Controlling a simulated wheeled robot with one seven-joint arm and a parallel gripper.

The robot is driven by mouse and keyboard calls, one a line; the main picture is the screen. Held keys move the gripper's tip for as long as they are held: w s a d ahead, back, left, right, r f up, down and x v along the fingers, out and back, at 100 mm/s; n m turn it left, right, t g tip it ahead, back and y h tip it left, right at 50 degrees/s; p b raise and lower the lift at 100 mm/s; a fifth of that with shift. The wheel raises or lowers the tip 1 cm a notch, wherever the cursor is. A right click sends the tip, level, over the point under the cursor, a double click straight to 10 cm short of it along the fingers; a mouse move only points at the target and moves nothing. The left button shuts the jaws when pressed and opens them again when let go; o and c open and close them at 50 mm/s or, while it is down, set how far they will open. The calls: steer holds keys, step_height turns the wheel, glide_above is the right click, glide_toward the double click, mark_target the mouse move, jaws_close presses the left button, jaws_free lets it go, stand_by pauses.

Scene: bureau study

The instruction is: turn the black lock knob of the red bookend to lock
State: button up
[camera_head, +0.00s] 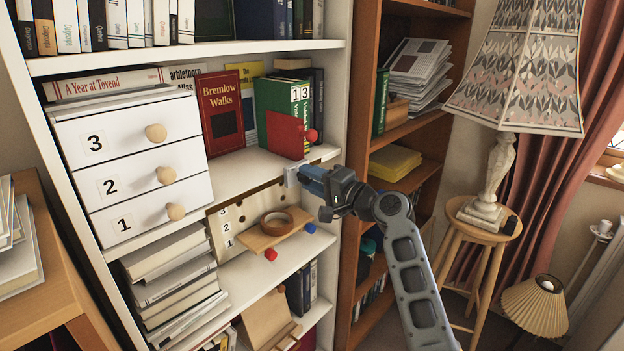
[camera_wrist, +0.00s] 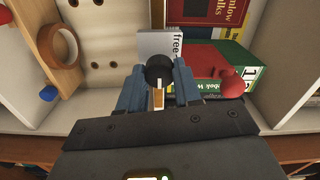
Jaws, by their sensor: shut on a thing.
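The red bookend (camera_head: 284,136) stands on the middle shelf against a green book; in the wrist view its red plate (camera_wrist: 197,60) is right of my fingers. A round red knob (camera_head: 311,135) sits at its right side, also seen in the wrist view (camera_wrist: 231,82). The black lock knob (camera_wrist: 159,72) is between the tips of my gripper (camera_wrist: 158,82), in front of a grey plate (camera_wrist: 160,45) lettered "free". My gripper (camera_head: 303,178) is shut on the knob at the shelf's front edge. In the head view the knob is hidden by my gripper.
White drawers (camera_head: 135,160) numbered 1 to 3 stand left on the shelf. Below, a perforated board (camera_head: 238,216) carries a wooden ledge (camera_head: 262,240) with a tape ring (camera_head: 277,223). A lamp on a stool (camera_head: 484,218) stands right, beyond the brown bookcase (camera_head: 364,100).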

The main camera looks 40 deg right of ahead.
steer(key=o, duration=1)
steer(key=shift+o, duration=0.2)
steer(key=shift+s, duration=0.1)
steer(key=s+b, duration=0.1)
steer(key=s, duration=0.6)
steer(key=shift+s+d, duration=0.15)
steer(key=shift+s, duration=0.15)
steer(key=s+a+f+n+g+h, duration=0.3)
steer(key=s+a+f+n+g, duration=0.15)
steer(key=s+a+f, duration=1.05)
steer(key=s+a+r+n, duration=0.2)
steer(key=s+a+n, duration=0.1)
steer(key=s, duration=0.5)
steer(key=s+a+r+n+t+y, duration=0.1)
steer(key=s+a+r+n, duration=0.1)
steer(key=s+a+n, duration=0.2)
steer(key=s+a+r+n+y, duration=0.1)
steer(key=s+a+n, duration=0.3)
steer(key=s, duration=0.7)
steer(key=shift+s+r, duration=0.35)
steer(key=shift+r, duration=0.2)
